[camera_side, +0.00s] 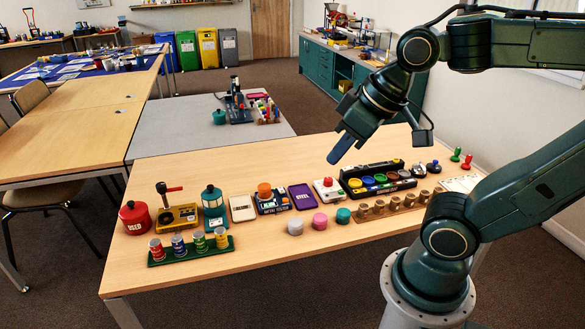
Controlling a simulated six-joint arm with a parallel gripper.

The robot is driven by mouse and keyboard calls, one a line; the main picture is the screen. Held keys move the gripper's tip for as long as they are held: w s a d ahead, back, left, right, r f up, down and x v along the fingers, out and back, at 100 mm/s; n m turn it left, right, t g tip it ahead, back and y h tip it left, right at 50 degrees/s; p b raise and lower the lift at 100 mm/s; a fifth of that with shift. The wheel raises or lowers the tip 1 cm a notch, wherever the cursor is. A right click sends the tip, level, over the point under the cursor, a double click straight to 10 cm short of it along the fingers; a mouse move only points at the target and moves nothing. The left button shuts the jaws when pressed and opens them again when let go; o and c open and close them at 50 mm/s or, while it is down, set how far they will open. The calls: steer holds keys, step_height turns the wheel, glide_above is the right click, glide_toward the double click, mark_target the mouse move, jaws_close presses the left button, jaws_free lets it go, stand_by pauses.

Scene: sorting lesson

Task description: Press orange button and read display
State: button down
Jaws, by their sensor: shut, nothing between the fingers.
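An orange button (264,189) stands on top of a dark blue box (272,206) in the middle of the row on the table. The front of that box carries small light and coloured markings, too small to read; I cannot make out which part is the display. My gripper (337,158) is shut and empty. It points down and to the left in the air, to the right of the orange button and apart from it. In the picture its tip is just above a white box with a red button (328,187).
A white box (242,208) and a purple device (302,197) flank the blue box. A black tray with coloured discs (377,181) stands right. A teal canister (212,205), yellow lever device (176,217) and red pot (135,218) stand left. Pink, grey and teal lumps (320,221) lie in front.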

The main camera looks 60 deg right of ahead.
steer(key=shift+s+a, duration=0.15)
steer(key=shift+s, duration=1)
